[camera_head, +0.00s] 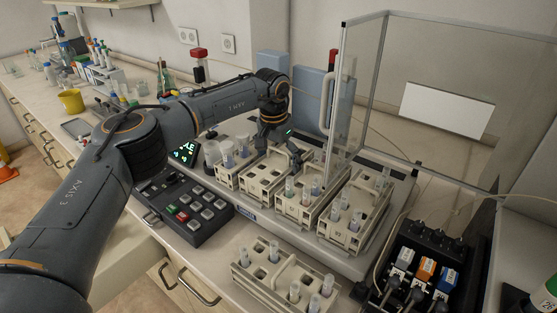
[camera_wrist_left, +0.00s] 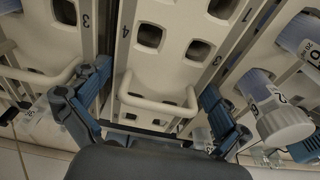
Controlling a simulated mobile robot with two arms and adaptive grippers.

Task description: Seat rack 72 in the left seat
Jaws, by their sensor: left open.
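Several cream racks stand side by side on the instrument's tray, and a front rack (camera_head: 247,277) with several tubes stands on the bench. Rack numbers are too small to read, so I cannot tell which is rack 72 or identify the left seat. My left gripper (camera_head: 280,148) is open above a mostly empty rack (camera_head: 261,181) on the tray. In the left wrist view, the gripper (camera_wrist_left: 148,108) has its blue fingers on either side of the wire handle (camera_wrist_left: 160,104) of a rack with empty square holes (camera_wrist_left: 168,62). My right gripper is out of view.
Tubed racks (camera_head: 295,208) (camera_head: 345,238) stand close on the right. A keypad box (camera_head: 183,207) lies in front left. A clear shield (camera_head: 430,95) rises behind. The far left bench holds glassware and a yellow cup (camera_head: 71,101).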

